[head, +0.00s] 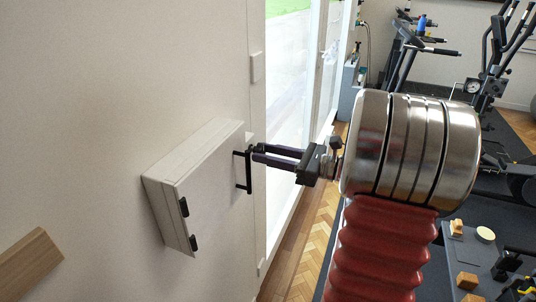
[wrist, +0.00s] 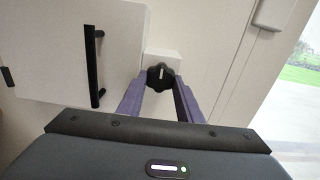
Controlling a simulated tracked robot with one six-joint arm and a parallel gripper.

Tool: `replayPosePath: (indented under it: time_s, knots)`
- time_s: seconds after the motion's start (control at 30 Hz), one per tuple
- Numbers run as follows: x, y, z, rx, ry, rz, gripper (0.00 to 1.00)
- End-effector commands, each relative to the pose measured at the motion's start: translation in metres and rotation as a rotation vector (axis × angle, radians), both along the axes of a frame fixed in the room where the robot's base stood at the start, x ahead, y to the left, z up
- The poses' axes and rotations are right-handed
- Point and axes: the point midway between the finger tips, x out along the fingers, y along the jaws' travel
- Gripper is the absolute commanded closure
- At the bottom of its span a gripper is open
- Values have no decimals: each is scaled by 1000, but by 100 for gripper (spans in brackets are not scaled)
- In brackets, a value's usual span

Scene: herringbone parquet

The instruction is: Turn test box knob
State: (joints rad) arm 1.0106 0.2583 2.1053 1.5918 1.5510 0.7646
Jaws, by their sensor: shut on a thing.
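A round black lobed knob (wrist: 160,76) with a white mark sits on the small white test box (wrist: 172,57) on the wall. The mark stands nearly upright in the wrist view. My gripper (wrist: 160,84) has its two purple fingers on either side of the knob and is shut on it. In the head view my gripper (head: 257,153) reaches left to the wall, just behind the cabinet's handle.
A white wall cabinet (head: 208,185) with a black bar handle (head: 249,172) and black hinges is close beside the fingers; its handle also shows in the wrist view (wrist: 95,68). A wall switch (head: 257,67) and glass door are near. Gym machines stand at the right.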

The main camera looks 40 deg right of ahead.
Motion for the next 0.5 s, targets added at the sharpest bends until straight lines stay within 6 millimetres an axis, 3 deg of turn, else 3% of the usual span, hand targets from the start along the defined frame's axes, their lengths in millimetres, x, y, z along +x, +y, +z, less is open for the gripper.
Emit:
replayPosePath:
  time_s: [0.5]
  knots:
    - [-1, 0, -4, 28, 24, -2, 90]
